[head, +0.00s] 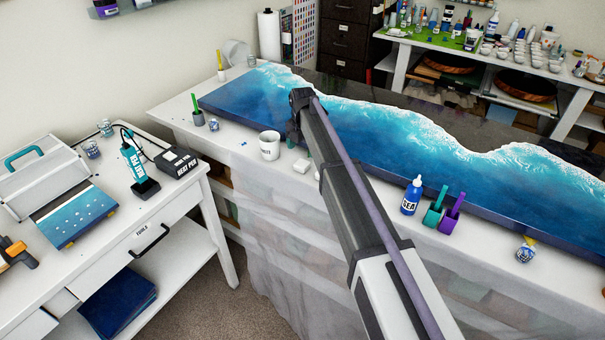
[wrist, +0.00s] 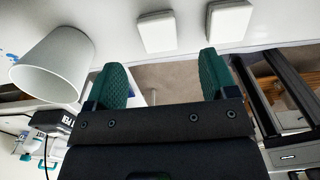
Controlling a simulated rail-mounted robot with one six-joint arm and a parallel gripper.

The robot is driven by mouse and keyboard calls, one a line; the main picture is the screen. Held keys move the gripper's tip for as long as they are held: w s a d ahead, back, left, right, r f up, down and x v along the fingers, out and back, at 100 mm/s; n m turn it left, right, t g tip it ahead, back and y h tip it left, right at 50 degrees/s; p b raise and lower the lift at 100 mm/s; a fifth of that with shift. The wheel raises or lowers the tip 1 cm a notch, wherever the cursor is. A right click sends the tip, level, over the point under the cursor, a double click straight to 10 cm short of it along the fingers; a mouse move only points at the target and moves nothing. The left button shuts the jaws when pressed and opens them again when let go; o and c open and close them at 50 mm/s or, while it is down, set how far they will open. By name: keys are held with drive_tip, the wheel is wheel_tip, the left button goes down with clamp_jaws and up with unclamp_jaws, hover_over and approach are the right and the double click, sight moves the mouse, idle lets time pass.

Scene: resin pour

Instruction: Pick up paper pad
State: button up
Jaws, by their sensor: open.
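Two small white pads lie side by side on the white bench top in the wrist view, a left one (wrist: 157,32) and a right one (wrist: 229,21). In the head view a small white block-like pad (head: 301,166) sits at the bench's front edge, beside the white cup; my arm partly hides this area. My gripper (wrist: 162,80) is open and empty, with green fingertips spread apart. In the wrist view both pads are beyond the fingertips, with no contact visible. My arm hides most of the gripper in the head view.
A white cup (head: 269,145) stands left of the pad; it also shows in the wrist view (wrist: 55,66). The blue resin wave panel (head: 400,150) fills the bench behind. A blue bottle (head: 412,195) and purple holder (head: 449,217) stand right of my arm. A side table holds a heat pen (head: 139,168).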

sight(302, 163)
wheel_tip(302, 163, down, 2)
drive_tip(key=shift+f+b, duration=0.1)
drive_tip(key=shift+b, duration=0.2)
drive_tip(key=shift+a, duration=0.1)
wheel_tip(302, 163, down, 5)
drive_tip(key=b, duration=0.5)
drive_tip(key=shift+r, duration=0.2)
drive_tip(key=c, duration=1)
wheel_tip(302, 163, up, 10)
drive_tip(key=p, duration=1)
drive_tip(key=o, duration=0.3)
drive_tip(key=shift+c, duration=1.2)
drive_tip(key=shift+a, duration=0.1)
